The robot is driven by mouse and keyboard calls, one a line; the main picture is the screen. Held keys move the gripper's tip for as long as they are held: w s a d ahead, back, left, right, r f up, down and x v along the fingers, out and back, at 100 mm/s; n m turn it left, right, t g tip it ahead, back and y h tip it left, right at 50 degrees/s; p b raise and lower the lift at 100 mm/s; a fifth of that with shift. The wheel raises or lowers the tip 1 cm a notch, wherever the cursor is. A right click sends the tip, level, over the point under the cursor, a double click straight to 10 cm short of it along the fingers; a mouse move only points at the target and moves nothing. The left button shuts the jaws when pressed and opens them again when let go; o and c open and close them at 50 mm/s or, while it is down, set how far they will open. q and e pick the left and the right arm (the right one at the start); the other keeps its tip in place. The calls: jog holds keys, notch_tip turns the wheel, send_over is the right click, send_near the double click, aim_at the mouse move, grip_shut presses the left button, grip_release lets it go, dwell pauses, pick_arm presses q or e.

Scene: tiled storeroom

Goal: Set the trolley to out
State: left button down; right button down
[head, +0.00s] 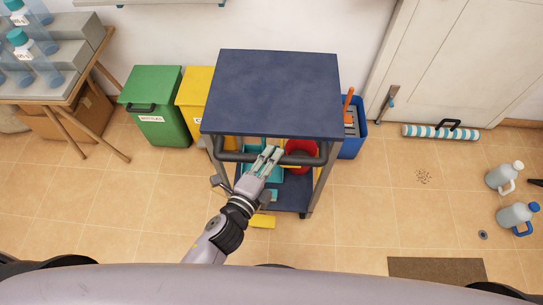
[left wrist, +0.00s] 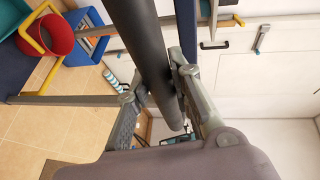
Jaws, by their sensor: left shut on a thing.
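The trolley (head: 275,95) has a dark blue top and a lower blue shelf, on a grey frame. It stands near the back wall. A dark handle bar (head: 232,156) runs along its near side; the bar also crosses the left wrist view (left wrist: 143,40). My left gripper (head: 270,156) is shut on this bar, with its fingers on both sides of it in the left wrist view (left wrist: 160,90). A red bucket (head: 301,153) and teal items sit on the lower shelf, partly hidden by the top and bar. My right gripper is not in view.
A green bin (head: 152,108) and a yellow bin (head: 192,92) stand left of the trolley, a blue bucket (head: 352,145) right of it. A yellow item (head: 262,221) lies by its near side. Jugs (head: 504,177) and a mat (head: 437,268) are at right. Tiles between are mostly clear.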

pick_arm(q)
jog(key=shift+s+d+f, duration=0.1)
jog(key=shift+s+f, duration=0.1)
jog(key=shift+f, duration=0.1)
jog(key=c, duration=1.8)
grip_release()
jog(key=o, duration=0.3)
jog(key=shift+s+r, duration=0.15)
jog(key=shift+o, duration=0.4)
jog(key=shift+r, duration=0.1)
jog(key=v, duration=1.1)
jog(key=shift+s+a, duration=0.3)
